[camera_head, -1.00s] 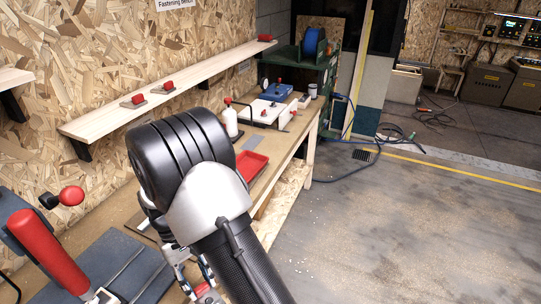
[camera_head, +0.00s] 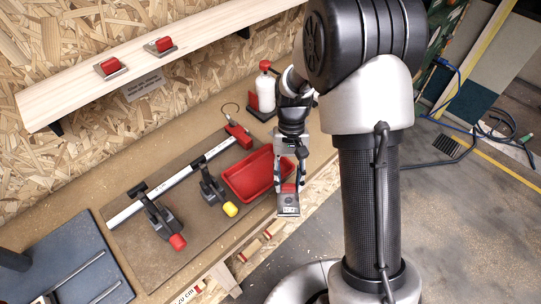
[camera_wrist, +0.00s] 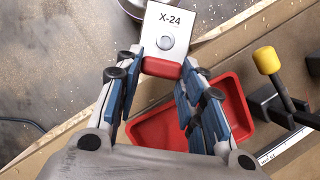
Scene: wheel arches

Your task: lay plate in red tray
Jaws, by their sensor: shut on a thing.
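The plate (camera_head: 288,207) is a grey metal piece with a red grip block. In the wrist view, the plate (camera_wrist: 178,22) shows the label X-24 and a round stud or hole. My gripper (camera_head: 289,184) points down and is shut on the plate's red block, also seen in the wrist view (camera_wrist: 160,66). The red tray (camera_head: 235,182) lies on the bench just left of my gripper in the head view. In the wrist view, the red tray (camera_wrist: 238,92) is partly hidden behind my fingers. The plate appears raised, by the tray's right end near the bench's front edge.
Toggle clamps with a yellow tip (camera_head: 230,209) and a red tip (camera_head: 177,242) stand left of the tray. A white bottle (camera_head: 265,92) stands behind my gripper. Two red-handled plates (camera_head: 110,68) lie on the wall shelf (camera_head: 75,90). Open floor lies right of the bench.

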